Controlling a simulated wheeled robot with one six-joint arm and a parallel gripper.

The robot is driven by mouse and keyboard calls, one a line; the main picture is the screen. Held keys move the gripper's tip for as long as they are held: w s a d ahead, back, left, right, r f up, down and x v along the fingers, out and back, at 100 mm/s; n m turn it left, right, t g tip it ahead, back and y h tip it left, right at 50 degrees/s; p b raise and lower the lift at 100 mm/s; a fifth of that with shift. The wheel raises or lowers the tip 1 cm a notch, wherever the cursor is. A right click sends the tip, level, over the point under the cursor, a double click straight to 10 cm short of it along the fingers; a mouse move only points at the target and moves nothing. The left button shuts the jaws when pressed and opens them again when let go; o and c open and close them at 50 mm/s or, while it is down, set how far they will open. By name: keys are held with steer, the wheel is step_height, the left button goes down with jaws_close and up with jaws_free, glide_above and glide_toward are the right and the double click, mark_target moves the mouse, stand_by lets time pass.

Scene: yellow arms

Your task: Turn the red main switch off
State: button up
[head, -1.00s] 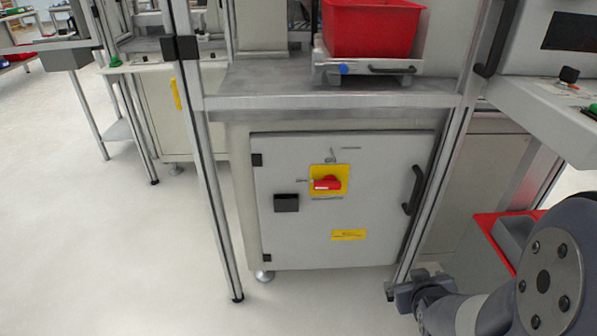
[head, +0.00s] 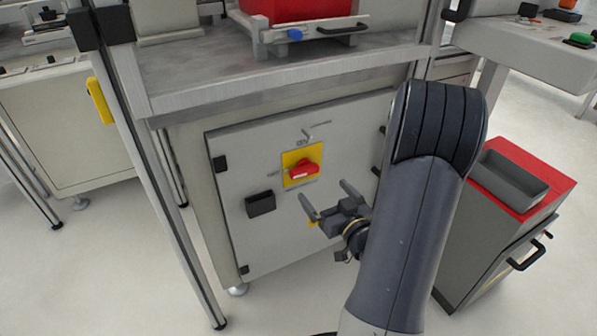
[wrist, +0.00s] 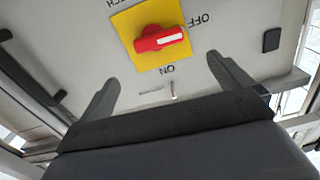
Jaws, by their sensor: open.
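The red main switch (head: 303,169) is a handle on a yellow plate (head: 289,180), on a grey cabinet door (head: 240,220). It also shows in the wrist view (wrist: 148,43), lying roughly crosswise. Its white-marked end is on the side of the OFF label (wrist: 197,19); the ON label (wrist: 166,69) is on another side. My gripper (head: 325,190) is open and empty, in front of the door, below and right of the switch in the head view. In the wrist view, its fingers lie apart on the near side of the plate, with no visible contact with the handle.
A frame post (head: 165,190) stands left; a red-topped cabinet (head: 545,205) stands right.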

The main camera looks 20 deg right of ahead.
mark_target(306, 171)
steer(key=w, duration=0.4)
steer(key=w+b, duration=0.1)
steer(key=w, duration=0.4)
steer(key=shift+w+a, duration=0.2)
steer(key=shift+w, duration=0.1)
steer(key=shift+c, duration=0.6)
steer(key=c, duration=0.9)
steer(key=shift+f+n+b, duration=0.15)
steer(key=shift+n+b, duration=0.35)
steer(key=shift+b, duration=0.4)
steer(key=shift+o, duration=0.2)
steer(key=o, duration=1)
